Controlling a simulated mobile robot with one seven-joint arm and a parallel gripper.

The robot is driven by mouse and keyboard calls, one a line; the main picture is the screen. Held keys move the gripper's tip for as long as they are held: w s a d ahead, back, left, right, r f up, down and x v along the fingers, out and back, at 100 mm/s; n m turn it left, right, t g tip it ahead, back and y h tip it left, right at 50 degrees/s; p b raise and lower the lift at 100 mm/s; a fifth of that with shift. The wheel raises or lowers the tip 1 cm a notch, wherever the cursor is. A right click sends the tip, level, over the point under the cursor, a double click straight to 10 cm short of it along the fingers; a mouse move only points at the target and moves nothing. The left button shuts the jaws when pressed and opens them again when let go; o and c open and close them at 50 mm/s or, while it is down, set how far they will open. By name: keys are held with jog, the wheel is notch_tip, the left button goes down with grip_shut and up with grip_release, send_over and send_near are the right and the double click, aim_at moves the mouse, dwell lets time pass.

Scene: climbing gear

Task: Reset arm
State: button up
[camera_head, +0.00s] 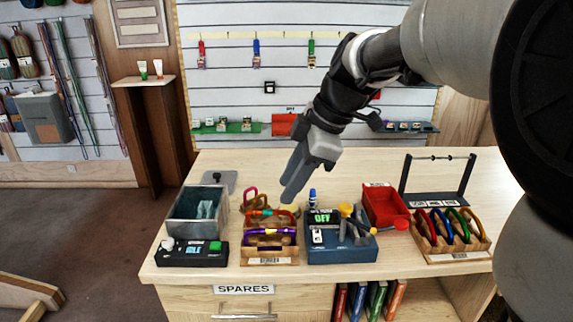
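My gripper (285,192) hangs from my arm, which reaches in from the right over the wooden counter (330,170). Its two grey fingers point down and to the left, above the back of the counter. The fingers look close together, and I see nothing held between them. From this angle I cannot tell whether they are fully shut. The fingertips show just behind a wooden rack with coloured carabiners (270,252), apparently above it.
On the counter are a grey bin (178,222), a black device (175,257), a blue device reading OFF (345,250), a red bin (384,204), a rack of coloured rings (455,253) and a black stand (437,199).

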jog(key=s+d+f+m+t+h, duration=0.1)
jog(key=s+d+m+t+h, duration=0.1)
jog(key=s+d+m, duration=0.5)
jog(key=s+d+f+m+t+h, duration=0.1)
jog(key=s+d+f+m+h, duration=0.15)
jog(key=s+m, duration=0.8)
notch_tip(320, 180, up, 13)
jog(key=s+p, duration=0.1)
jog(key=p, duration=1.2)
jog(key=shift+s+d+r, duration=0.15)
jog(key=shift+r, duration=0.05)
